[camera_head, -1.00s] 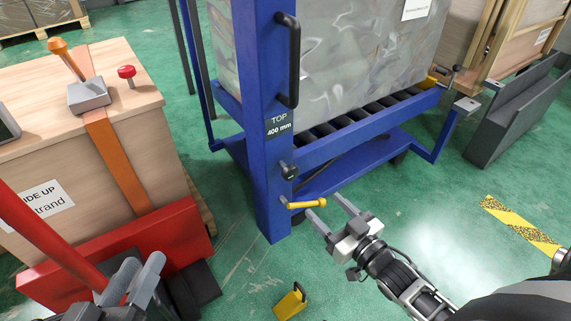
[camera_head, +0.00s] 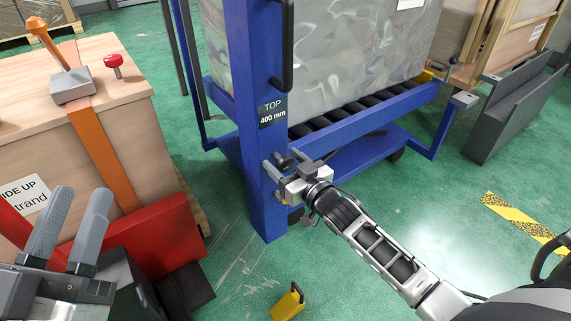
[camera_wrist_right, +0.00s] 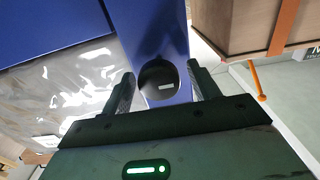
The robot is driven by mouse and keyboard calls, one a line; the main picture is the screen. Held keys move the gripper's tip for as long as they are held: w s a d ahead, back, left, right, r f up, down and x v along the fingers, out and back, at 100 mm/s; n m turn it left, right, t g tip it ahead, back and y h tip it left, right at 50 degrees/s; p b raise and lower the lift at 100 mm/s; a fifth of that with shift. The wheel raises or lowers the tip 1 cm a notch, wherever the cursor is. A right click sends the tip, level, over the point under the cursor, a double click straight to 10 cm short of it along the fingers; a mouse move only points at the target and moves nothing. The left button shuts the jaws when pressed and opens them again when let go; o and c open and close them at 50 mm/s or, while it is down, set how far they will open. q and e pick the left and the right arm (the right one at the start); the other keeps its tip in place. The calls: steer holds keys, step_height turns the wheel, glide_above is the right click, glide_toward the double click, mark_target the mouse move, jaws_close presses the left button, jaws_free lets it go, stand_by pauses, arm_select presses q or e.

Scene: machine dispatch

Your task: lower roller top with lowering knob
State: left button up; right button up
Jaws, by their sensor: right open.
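The blue roller stand has rollers (camera_head: 345,128) under a grey wrapped block (camera_head: 330,55). Its blue post (camera_head: 255,60) carries a label reading "TOP 400 mm" (camera_head: 272,111). A black round knob (camera_head: 283,160) sits on the post below the label; it also shows in the right wrist view (camera_wrist_right: 160,78). My right gripper (camera_head: 282,163) is open at the post, its fingers on either side of the knob. I cannot tell whether they touch it. The yellow lever below is mostly hidden by this gripper. My left gripper (camera_head: 82,190) is open and empty at lower left.
A wooden crate (camera_head: 130,125) with an orange strap, an orange-handled lever (camera_head: 45,40) and a red button (camera_head: 114,65) stands at left. A red panel (camera_head: 155,240) leans by it. A small yellow object (camera_head: 288,303) lies on the green floor.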

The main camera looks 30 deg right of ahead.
steer(key=c, duration=1)
steer(key=shift+o, duration=0.2)
